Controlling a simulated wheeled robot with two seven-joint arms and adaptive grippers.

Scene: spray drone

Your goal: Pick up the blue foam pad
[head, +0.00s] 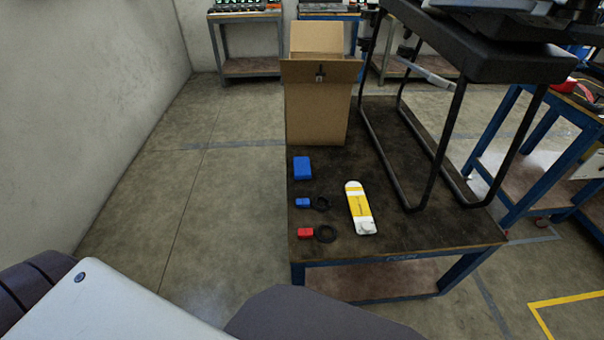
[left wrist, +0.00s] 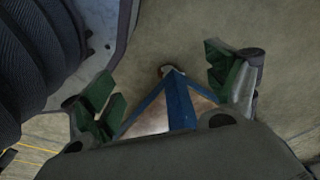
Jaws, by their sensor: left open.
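The blue foam pad (head: 302,168) looks like a small blue block. It lies on the dark table top near its left edge, in front of the cardboard box. My left gripper (left wrist: 165,90) shows only in the left wrist view. Its green-padded fingers are apart with nothing between them, and a blue table frame and the floor show beyond. The pad is not visible in the left wrist view, so the gripper is away from it. My right gripper is not in view.
On the table (head: 350,253) stand a cardboard box (head: 318,112) and a black stand (head: 462,130). A smaller blue item (head: 302,203), a red item (head: 305,233), black rings (head: 326,234) and a yellow-white bottle-shaped piece (head: 357,200) lie nearby. Floor left of the table is clear.

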